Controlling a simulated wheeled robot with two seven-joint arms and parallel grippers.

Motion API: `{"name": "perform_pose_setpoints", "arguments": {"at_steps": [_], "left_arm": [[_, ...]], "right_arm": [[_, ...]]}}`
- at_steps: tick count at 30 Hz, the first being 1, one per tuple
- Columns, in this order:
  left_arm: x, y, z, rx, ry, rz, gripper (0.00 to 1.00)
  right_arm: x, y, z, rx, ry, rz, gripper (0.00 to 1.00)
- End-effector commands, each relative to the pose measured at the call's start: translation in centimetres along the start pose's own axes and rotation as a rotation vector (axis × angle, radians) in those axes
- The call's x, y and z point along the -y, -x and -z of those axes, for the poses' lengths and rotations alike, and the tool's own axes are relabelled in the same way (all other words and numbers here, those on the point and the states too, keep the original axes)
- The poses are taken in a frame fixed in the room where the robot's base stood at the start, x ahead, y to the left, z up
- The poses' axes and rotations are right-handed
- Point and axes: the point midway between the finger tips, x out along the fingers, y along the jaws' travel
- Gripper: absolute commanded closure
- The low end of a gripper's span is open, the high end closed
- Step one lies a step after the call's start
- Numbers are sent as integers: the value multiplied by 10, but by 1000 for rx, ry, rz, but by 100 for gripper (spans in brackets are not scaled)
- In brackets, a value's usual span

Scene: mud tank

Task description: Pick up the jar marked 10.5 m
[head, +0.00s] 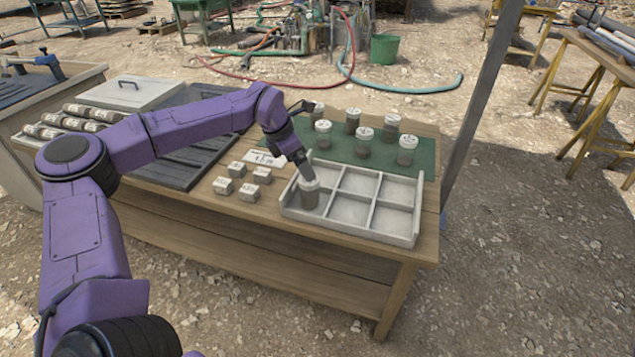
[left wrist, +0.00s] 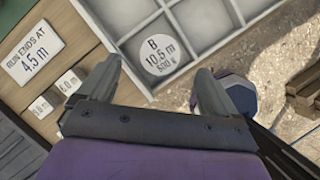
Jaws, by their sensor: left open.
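The jar marked 10.5 m (head: 310,197) is a grey-brown jar with a white lid, standing in the front-left compartment of the pale divided tray (head: 362,233). In the left wrist view its lid (left wrist: 160,53) reads "B 10.5 m 500 k". My left gripper (head: 304,172) is over this jar, pointing down, and covers part of its lid in the head view. The gripper is open, with one finger towards each side of the lid in the wrist view. I cannot tell whether a finger touches the jar. My right gripper is not in view.
Several similar jars (head: 407,150) stand on the green mat (head: 425,163) behind the tray. Several small labelled blocks (head: 223,186) lie left of the tray. A sign (left wrist: 33,52) reads "RUN ENDS AT 4.5 m". The tray's other compartments look empty. A grey post (head: 480,100) rises beside the table's right end.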

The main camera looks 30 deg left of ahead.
Motion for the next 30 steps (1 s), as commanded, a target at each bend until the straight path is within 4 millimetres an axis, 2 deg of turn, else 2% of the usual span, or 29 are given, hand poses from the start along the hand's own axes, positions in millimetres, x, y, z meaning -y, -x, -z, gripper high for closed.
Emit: {"name": "perform_pose_setpoints", "arguments": {"at_steps": [3,11,16,19,25,30], "left_arm": [[0,-24,2,-5,4,3,8],[-1,-59,3,-6,3,1,8],[-1,-90,3,-6,1,0,8],[-1,-99,3,-3,1,0,8],[-1,-100,3,-2,1,0,8],[-1,-100,3,-3,1,0,63]], "right_arm": [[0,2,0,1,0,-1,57],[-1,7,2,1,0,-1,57],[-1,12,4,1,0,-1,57],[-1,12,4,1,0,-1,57],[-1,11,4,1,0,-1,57],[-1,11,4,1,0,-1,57]]}}
